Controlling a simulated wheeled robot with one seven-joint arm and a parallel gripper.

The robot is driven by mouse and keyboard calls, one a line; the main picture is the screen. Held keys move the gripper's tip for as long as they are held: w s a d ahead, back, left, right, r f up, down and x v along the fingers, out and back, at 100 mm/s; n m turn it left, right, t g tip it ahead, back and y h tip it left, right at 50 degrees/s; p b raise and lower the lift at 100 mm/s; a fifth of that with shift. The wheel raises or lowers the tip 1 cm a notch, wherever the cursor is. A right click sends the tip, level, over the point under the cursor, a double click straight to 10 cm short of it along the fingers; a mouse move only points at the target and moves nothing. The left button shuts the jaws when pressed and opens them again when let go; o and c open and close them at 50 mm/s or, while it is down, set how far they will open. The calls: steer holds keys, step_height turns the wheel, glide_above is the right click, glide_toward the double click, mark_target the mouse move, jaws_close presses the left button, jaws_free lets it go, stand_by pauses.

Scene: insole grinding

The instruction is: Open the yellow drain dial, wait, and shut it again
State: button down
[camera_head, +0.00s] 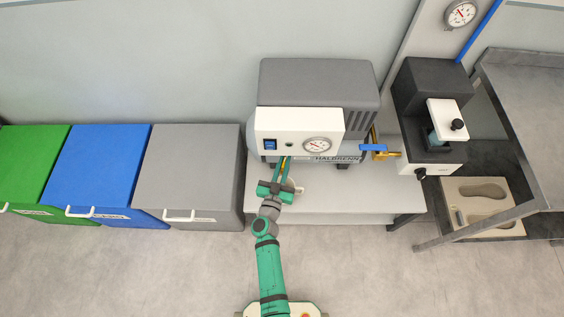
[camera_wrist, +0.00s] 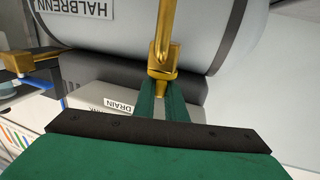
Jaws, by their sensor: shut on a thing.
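The yellow drain dial is mostly hidden between the fingers of my gripper (camera_head: 281,164). A strip of brass-yellow (camera_head: 283,165) shows between the green fingers in the head view, at the front of the compressor below its white panel. In the wrist view a brass drain pipe (camera_wrist: 165,40) comes down from the grey tank and bends at the tips of my gripper (camera_wrist: 164,92). The fingers are shut on the fitting at its lower end. How far the dial is turned cannot be told. A DRAIN label (camera_wrist: 119,105) lies just left of the fingers.
The compressor (camera_head: 318,82) stands on a light bench (camera_head: 370,203), with a gauge (camera_head: 317,145) on its panel. A blue-handled brass valve (camera_head: 374,148) is at its right. A small white round thing (camera_head: 299,190) is beside my gripper. Bins (camera_head: 190,170) stand left.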

steer(key=shift+w+a+r+m+h, duration=0.1)
steer(key=shift+m+h, duration=0.3)
steer(key=shift+h, duration=0.2)
steer(key=shift+m+g+h, duration=0.5)
steer(key=shift+m+h, duration=0.2)
steer(key=shift+h, duration=0.3)
steer(key=m+g+h, duration=0.2)
steer(key=m+h, duration=0.1)
steer(key=h, duration=0.1)
steer(key=shift+g, duration=0.3)
steer(key=m+g+h, duration=0.1)
steer(key=g, duration=0.1)
steer(key=m+g+h, duration=0.2)
steer(key=shift+w+a, duration=0.1)
steer(key=shift+w, duration=0.1)
steer(key=shift+a+m+g+h, duration=0.25)
steer(key=shift+m+g+h, duration=0.65)
steer(key=shift+m+g, duration=0.15)
steer(key=m+g, duration=0.1)
steer(key=g, duration=0.1)
steer(key=m+g+h, duration=0.1)
steer(key=m+g, duration=0.1)
steer(key=g, duration=0.1)
steer(key=shift+s+d, duration=0.2)
steer(key=shift+d, duration=0.2)
steer(key=shift+s+m+g+h, duration=0.1)
steer(key=shift+m+g+h, duration=0.2)
steer(key=shift+m+g, duration=0.75)
steer(key=shift+g, duration=0.5)
